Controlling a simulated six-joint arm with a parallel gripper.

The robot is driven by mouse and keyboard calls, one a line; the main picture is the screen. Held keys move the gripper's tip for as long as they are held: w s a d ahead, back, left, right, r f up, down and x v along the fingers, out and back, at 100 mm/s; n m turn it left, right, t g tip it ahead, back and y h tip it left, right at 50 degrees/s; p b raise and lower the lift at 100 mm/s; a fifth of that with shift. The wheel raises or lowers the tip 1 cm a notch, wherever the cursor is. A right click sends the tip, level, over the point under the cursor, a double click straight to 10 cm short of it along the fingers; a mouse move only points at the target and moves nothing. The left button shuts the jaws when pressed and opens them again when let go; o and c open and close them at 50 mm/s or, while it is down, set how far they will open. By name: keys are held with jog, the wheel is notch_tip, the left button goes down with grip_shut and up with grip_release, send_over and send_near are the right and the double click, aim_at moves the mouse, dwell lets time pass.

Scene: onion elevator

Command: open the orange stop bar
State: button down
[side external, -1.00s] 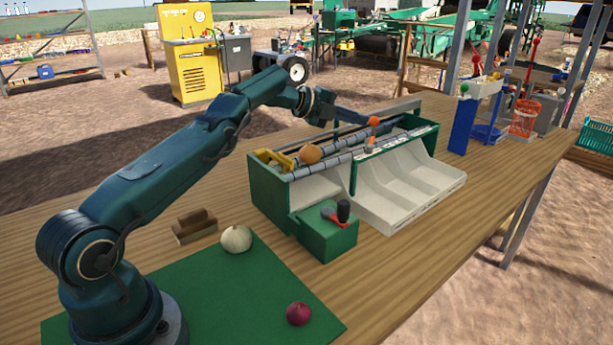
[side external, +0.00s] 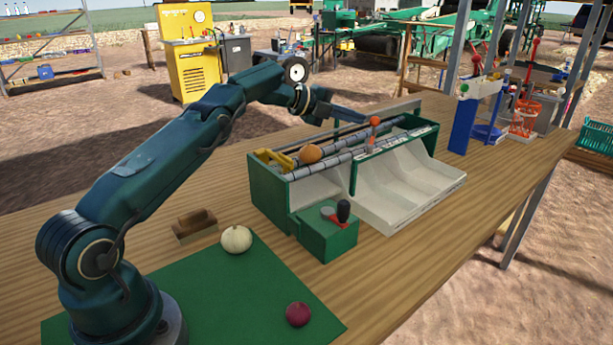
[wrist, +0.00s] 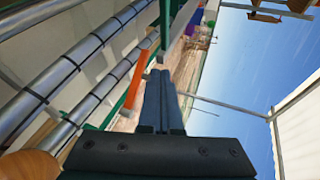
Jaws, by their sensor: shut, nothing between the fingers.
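The orange stop bar shows in the wrist view (wrist: 133,82) as a flat orange strip beside the rollers, left of my fingers. In the side view an orange knob (side external: 375,121) stands upright at the far part of the green machine (side external: 268,193); I cannot tell how it joins the bar. My gripper (side external: 363,121) reaches over the machine with its tips close to the knob; contact is unclear. In the wrist view my gripper's fingers (wrist: 164,88) are together and empty. A brown onion (side external: 311,154) sits on the grey rollers, partly seen in the wrist view (wrist: 28,164).
A green box (side external: 328,240) with a red and black lever stands in front of the machine. Pale chutes (side external: 410,185) slope to the right. A blue stand (side external: 463,125) is farther right.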

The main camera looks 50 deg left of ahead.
jog(key=s+r+n+t, duration=0.2)
jog(key=s+r+n, duration=0.55)
jog(key=n, duration=0.65)
jog(key=s+f+n+y, duration=0.1)
jog(key=s+n, duration=0.1)
jog(key=n, duration=0.6)
jog(key=s+f+n+t+y, duration=0.1)
jog(key=s+f+n+y, duration=0.1)
jog(key=n, duration=0.6)
jog(key=s+f+n+y, duration=0.1)
jog(key=s+f+n, duration=0.1)
jog(key=n, duration=0.6)
jog(key=shift+a+f+n+y, duration=0.1)
jog(key=shift+a+n+y, duration=0.2)
jog(key=shift+a, duration=0.1)
jog(key=shift+w+f, duration=0.1)
jog(key=shift+f, duration=0.2)
jog(key=shift+w+d+f, duration=0.35)
jog(key=shift+w+d, duration=0.1)
jog(key=shift+w, duration=1.65)
jog(key=shift+w+d+f, duration=0.3)
jog(key=shift+w+d, duration=0.1)
jog(key=shift+w, duration=1.7)
jog(key=shift+w+d+f, duration=0.35)
jog(key=shift+w+d, duration=0.1)
jog(key=shift+w, duration=1.65)
